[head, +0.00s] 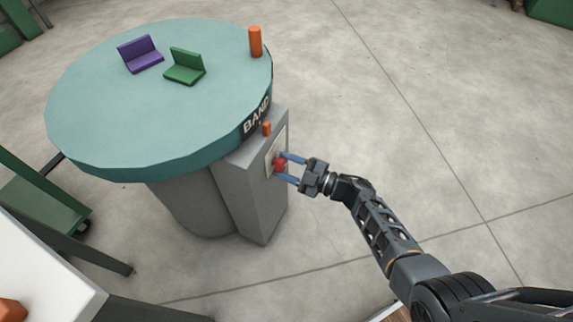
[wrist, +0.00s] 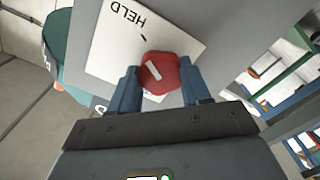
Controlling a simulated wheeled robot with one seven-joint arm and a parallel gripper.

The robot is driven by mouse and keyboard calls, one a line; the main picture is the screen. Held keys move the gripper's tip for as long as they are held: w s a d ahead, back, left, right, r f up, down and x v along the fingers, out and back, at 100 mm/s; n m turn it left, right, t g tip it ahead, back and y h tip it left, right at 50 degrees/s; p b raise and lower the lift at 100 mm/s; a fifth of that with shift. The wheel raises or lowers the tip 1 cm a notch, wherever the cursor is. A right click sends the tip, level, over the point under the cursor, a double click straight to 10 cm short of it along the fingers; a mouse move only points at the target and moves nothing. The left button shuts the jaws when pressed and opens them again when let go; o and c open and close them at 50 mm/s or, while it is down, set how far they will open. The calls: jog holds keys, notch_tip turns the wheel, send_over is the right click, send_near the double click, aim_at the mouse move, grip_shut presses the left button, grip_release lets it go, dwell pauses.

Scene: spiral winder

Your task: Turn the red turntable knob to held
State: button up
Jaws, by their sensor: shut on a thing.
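The red knob (head: 279,165) sits on a pale plate on the side of a grey box beside the turntable. In the wrist view the red knob (wrist: 159,72) has a white pointer bar, tilted. The plate (wrist: 110,35) carries the word HELD, seen upside down, with a short dark tick between it and the knob. The pointer bar lies roughly in line with that tick. My gripper (head: 287,169) has its two blue fingers on either side of the knob and is shut on it. The teal round turntable (head: 110,110) stands above, marked BAND on its rim.
On the turntable are a purple bracket (head: 141,55), a green bracket (head: 185,67) and an orange cylinder (head: 255,42). A small orange peg (head: 266,129) stands on top of the grey box (head: 250,195). A green cart (head: 40,205) is at left. The floor at right is clear.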

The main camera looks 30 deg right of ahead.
jog(key=o, duration=1.1)
jog(key=shift+c, duration=0.2)
jog(key=v, duration=0.8)
jog(key=shift+p, duration=0.45)
jog(key=s+a+r+m+h+p, duration=0.2)
jog(key=s+r+m+h+p, duration=0.3)
jog(key=s+r, duration=1.2)
jog(key=s+a+r+m+h+p, duration=0.2)
jog(key=s+r+m+h+p, duration=0.3)
jog(key=s+r+m, duration=0.5)
jog(key=s+r+p, duration=0.1)
jog(key=s+r, duration=0.6)
jog(key=r, duration=0.4)
jog(key=shift+a+r+h, duration=0.25)
jog(key=shift+a+h, duration=0.05)
jog(key=shift+a, duration=0.05)
